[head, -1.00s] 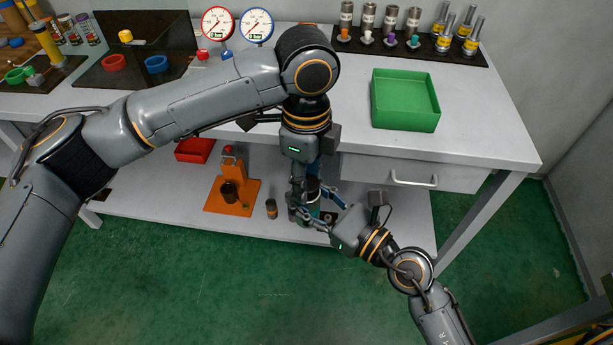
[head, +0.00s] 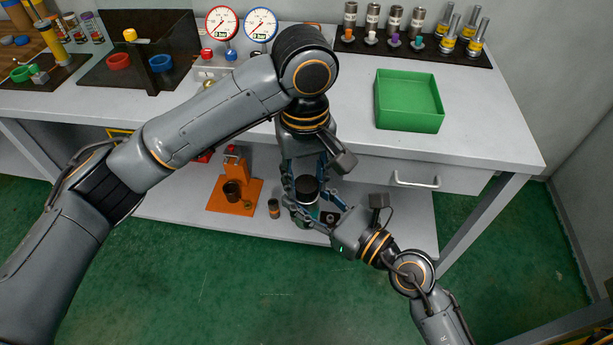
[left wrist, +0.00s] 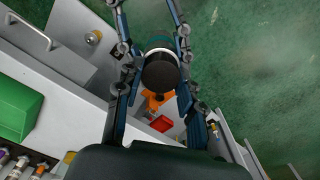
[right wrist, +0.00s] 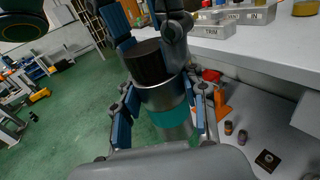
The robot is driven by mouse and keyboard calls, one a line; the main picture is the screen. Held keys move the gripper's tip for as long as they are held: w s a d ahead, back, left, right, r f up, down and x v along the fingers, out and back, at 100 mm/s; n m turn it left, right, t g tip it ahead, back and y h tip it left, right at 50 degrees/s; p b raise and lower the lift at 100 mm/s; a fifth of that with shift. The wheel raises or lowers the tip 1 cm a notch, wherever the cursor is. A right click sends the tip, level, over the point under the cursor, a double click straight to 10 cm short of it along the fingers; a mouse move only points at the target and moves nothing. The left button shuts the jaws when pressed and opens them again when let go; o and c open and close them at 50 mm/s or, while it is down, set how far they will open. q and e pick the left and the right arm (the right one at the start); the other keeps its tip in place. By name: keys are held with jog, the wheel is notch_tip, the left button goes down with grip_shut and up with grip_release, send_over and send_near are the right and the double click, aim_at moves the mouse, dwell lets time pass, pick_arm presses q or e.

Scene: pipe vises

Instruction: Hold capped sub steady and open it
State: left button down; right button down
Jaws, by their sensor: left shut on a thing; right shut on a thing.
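The capped sub (head: 309,208) is a silver cylinder with a teal band and a black cap (head: 307,187). It stands about upright in front of the bench, between my grippers. My left gripper (head: 306,180) comes from above and is shut on the black cap, which also shows in the left wrist view (left wrist: 160,72). My right gripper (head: 320,216) comes from the lower right and is shut around the body below the cap. In the right wrist view the sub's teal band (right wrist: 172,120) lies between the right fingers, and the cap (right wrist: 148,64) is still seated on top.
A green tray (head: 408,101) is on the bench top, with a dark rack of several cylinders (head: 420,38) behind. Two gauges (head: 222,23) stand further left. On the lower shelf are an orange stand (head: 235,190) and a small dark cylinder (head: 274,208).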

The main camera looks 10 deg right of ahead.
pick_arm(q)
jog(key=n, duration=0.6)
jog(key=shift+a+n, duration=0.15)
jog(key=shift+n, duration=0.25)
jog(key=shift+w+a, duration=0.1)
jog(key=shift+r, duration=0.15)
jog(key=shift+r, duration=0.95)
